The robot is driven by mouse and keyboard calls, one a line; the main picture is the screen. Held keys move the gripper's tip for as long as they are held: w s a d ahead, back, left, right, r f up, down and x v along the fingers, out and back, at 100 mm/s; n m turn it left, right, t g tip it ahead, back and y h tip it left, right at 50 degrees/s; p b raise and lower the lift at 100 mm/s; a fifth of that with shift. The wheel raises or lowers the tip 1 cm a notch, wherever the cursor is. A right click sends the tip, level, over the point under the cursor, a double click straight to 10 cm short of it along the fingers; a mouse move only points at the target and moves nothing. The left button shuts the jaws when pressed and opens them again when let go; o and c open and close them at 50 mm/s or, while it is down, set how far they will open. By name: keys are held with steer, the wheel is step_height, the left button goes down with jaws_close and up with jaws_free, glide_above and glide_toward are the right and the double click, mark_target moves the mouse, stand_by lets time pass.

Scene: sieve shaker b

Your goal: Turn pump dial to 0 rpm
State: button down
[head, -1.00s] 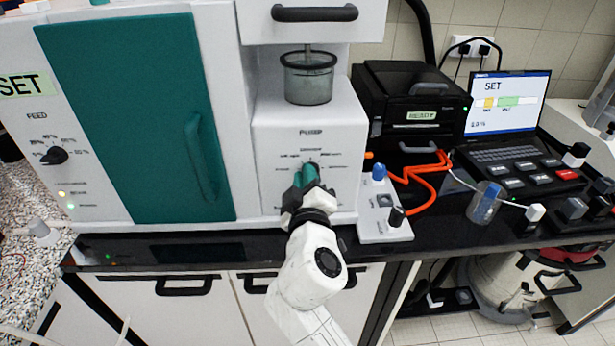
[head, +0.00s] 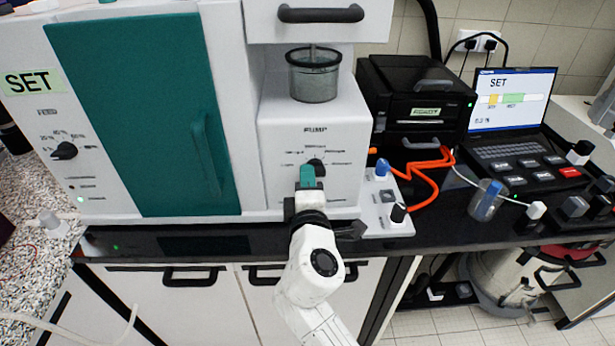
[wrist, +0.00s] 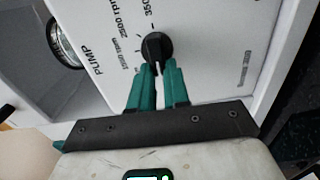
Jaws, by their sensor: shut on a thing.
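The pump dial (head: 316,166) is a round black knob on the white front panel under the word PUMP. It also shows in the wrist view (wrist: 157,47) with a white pointer mark and rpm labels around it. My gripper (head: 308,178) has teal fingers and reaches up to the dial from below. In the wrist view the fingertips (wrist: 158,68) are at the dial's near edge, closed on its lower part. The 0 rpm label cannot be read.
A glass beaker (head: 314,75) sits in a recess above the dial. A teal door (head: 135,120) is on the left. A small panel with blue and black knobs (head: 385,205) and an orange cable (head: 425,180) are on the right.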

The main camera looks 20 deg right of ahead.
steer(key=shift+a+f, duration=0.1)
stand_by(0.4)
steer(key=c, duration=1.1)
jaws_free()
steer(key=b+v, duration=0.2)
steer(key=v, duration=0.8)
steer(key=shift+s, duration=0.4)
